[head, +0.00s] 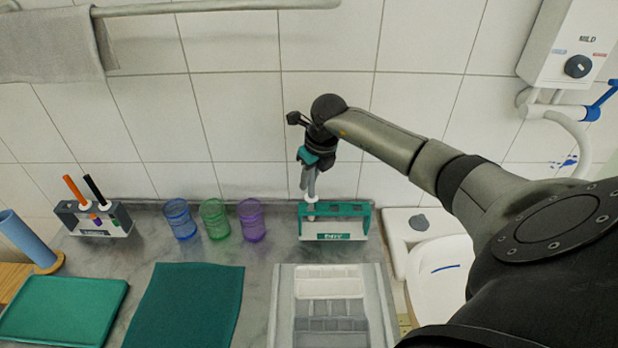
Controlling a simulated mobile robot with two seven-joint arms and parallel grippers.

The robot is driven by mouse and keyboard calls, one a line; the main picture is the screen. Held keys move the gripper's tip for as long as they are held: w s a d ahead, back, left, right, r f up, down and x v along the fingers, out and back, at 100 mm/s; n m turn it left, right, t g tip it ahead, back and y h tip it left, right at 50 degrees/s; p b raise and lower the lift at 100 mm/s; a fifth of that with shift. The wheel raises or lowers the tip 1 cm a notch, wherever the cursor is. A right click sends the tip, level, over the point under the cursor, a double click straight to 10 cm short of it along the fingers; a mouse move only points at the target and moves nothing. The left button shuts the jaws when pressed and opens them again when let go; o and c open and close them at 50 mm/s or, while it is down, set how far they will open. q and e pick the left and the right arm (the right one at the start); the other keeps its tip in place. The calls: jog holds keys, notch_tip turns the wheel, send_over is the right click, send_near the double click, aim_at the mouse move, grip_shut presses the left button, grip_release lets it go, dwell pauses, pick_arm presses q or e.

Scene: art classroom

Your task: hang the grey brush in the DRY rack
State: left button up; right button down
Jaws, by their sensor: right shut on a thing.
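My right gripper (312,160) is above the left part of the teal DRY rack (362,222), pointing down and shut on the grey brush (311,187). The brush hangs roughly upright, and its pale lower end reaches the rack's top at the left. I cannot tell whether the brush sits in a slot or is only in front of or over it. The rack stands on the counter against the tiled wall, with its label facing me. My left gripper is out of view.
Blue (179,219), green (214,219) and purple (251,220) cups stand left of the rack. A grey holder (117,222) with orange and black brushes is farther left. A paint tray (283,310) lies in front; a white basin (440,285) is at right.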

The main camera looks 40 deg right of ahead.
jog(key=shift+f+b, duration=1.2)
jog(key=shift+f, duration=0.4)
jog(key=shift+c, duration=0.9)
grip_release()
jog(key=shift+r, duration=0.1)
notch_tip(320, 180, up, 8)
jog(key=p, duration=0.6)
jog(key=shift+s, duration=0.1)
dwell(0.4)
